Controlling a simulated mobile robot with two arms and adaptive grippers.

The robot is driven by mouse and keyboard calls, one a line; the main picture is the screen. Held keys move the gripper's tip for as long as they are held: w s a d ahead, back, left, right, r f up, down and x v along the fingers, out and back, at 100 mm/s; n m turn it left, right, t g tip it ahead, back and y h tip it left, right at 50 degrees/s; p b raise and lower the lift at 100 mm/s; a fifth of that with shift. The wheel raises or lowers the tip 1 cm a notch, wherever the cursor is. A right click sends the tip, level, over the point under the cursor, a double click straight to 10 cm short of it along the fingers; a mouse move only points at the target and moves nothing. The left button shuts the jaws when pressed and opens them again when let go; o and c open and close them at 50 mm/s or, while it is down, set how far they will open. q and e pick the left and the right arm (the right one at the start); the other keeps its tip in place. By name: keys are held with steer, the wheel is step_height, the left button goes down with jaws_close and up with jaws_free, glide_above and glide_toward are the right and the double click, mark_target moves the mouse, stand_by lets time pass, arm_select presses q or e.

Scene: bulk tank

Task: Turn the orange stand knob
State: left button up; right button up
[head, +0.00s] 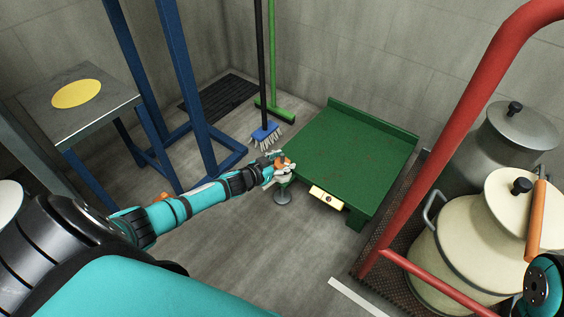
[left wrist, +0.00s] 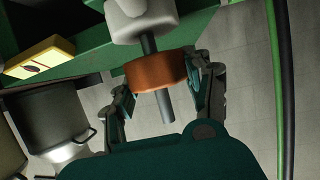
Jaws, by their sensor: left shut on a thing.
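The orange stand knob (left wrist: 156,71) is a short cylinder on a grey rod, below a pale round part (left wrist: 142,18), in the left wrist view. My left gripper (left wrist: 162,82) has one finger on each side of the knob and is shut on it. In the head view the left gripper (head: 277,168) is at the left front corner of the green stand (head: 350,150), and only a little of the orange knob (head: 282,161) shows between its fingers. My right gripper is not in view.
A yellow box (head: 327,197) is on the stand's front side. A blue-headed brush (head: 266,134) and a green squeegee (head: 275,110) stand behind the gripper. Blue posts (head: 190,90) are to the left. Cream cans (head: 460,250) and a red rail (head: 440,150) are to the right.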

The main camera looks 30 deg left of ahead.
arm_select(q)
steer(key=o, duration=1.2)
steer(key=shift+f, duration=0.1)
steer(key=v, duration=1.2)
